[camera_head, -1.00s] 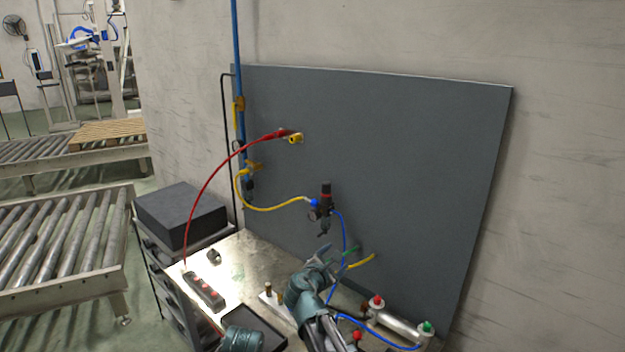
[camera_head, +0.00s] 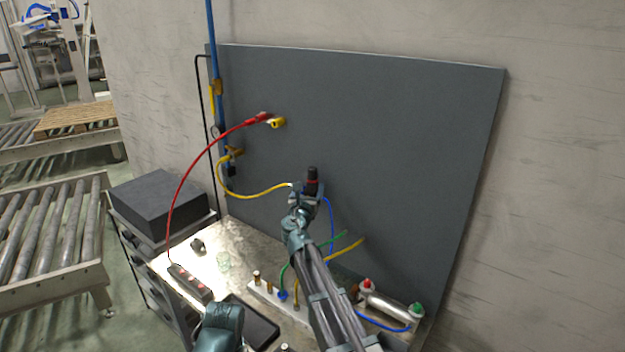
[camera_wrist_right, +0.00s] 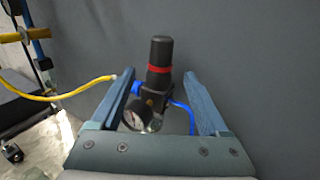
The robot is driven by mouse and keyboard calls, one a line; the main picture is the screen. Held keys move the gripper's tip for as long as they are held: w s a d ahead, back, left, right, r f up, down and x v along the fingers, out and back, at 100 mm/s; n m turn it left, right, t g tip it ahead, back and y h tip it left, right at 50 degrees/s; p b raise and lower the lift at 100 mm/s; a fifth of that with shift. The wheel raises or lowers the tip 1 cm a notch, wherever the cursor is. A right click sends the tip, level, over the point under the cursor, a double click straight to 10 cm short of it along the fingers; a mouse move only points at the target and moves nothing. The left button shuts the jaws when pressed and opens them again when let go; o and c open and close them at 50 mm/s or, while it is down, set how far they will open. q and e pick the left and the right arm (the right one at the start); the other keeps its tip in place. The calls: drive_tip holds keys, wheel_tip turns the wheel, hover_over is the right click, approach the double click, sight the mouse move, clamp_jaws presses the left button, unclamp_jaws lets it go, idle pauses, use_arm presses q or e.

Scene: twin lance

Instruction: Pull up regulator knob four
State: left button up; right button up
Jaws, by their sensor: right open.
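The regulator knob (camera_wrist_right: 160,50) is black with a red ring at its base, upright on top of the regulator. It also shows in the head view (camera_head: 311,175) in front of the dark panel. The regulator body (camera_wrist_right: 156,92) has a round gauge (camera_wrist_right: 138,115), a yellow hose on its left and a blue hose on its right. My right gripper (camera_head: 303,198) is at the regulator, open, with one finger on each side in the wrist view (camera_wrist_right: 158,77). Gaps show between fingers and knob. Part of my left arm shows at the bottom, its fingers out of sight.
The dark panel (camera_head: 400,140) stands behind the regulator. A red hose (camera_head: 185,180) arcs to a fitting on it. The bench holds a power strip (camera_head: 190,282), a dark tray (camera_head: 255,325), a white manifold (camera_head: 265,287) and a metal cylinder (camera_head: 388,305).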

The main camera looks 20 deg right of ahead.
sight(312, 181)
drive_tip(key=x, duration=0.6)
drive_tip(key=shift+w+d, duration=0.15)
drive_tip(key=shift+w, duration=0.15)
clamp_jaws()
